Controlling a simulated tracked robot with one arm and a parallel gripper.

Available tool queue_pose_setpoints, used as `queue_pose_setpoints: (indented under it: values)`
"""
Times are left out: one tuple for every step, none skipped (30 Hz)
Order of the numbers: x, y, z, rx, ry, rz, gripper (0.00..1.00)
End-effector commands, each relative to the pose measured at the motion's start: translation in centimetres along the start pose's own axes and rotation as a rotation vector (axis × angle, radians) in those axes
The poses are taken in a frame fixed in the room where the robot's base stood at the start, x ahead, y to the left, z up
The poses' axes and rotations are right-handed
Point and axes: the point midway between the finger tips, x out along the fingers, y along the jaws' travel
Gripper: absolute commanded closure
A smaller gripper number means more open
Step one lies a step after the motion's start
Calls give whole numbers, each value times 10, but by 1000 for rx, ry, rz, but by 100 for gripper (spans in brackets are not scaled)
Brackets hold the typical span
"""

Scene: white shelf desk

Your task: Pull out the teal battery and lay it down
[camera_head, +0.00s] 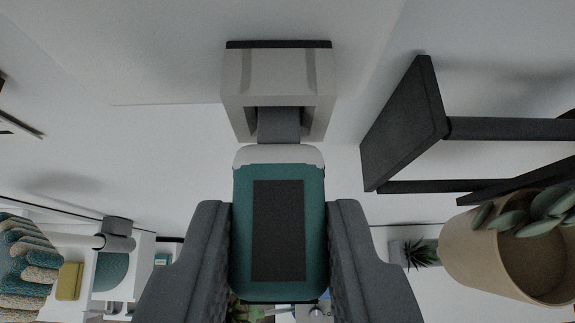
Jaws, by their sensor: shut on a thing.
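The teal battery (240,230) is in the middle of the camera_head view. It has a dark panel on its face and a pale cap at its far end. My gripper (280,250) is shut on it, with one dark finger on each side. Beyond the battery is a light grey holder (234,95) with an open, dark slot facing the battery. A dark grey block (279,125) shows between the slot and the battery's pale end. I cannot tell whether this block joins the two.
A black bracket-like stand (405,130) is at the upper right. A tan pot (490,250) with a succulent is at the lower right, and a small plant (415,252) is beside it. A knitted item (22,260) and a yellow block (69,280) are at the lower left.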

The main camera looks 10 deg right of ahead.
Motion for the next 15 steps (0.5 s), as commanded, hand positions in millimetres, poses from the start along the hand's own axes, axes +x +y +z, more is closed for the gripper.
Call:
queue_pose_setpoints:
  values:
    - [-1,0,1,0,1,0,100]
    - [-2,0,1,0,1,0,100]
    - [-2,0,2,0,1,0,100]
    - [-3,0,2,0,1,0,100]
    - [-3,0,2,0,1,0,100]
    - [-4,0,3,0,1,0,100]
    - [-5,0,3,0,1,0,100]
    - [-5,0,4,0,1,0,100]
    - [-6,0,4,0,1,0,100]
    - [-6,0,5,0,1,0,100]
    - [-7,0,5,0,1,0,100]
    - [-8,0,6,0,1,0,100]
    - [-8,0,6,0,1,0,100]
    - [-8,0,6,0,1,0,100]
    - [-9,0,7,0,1,0,100]
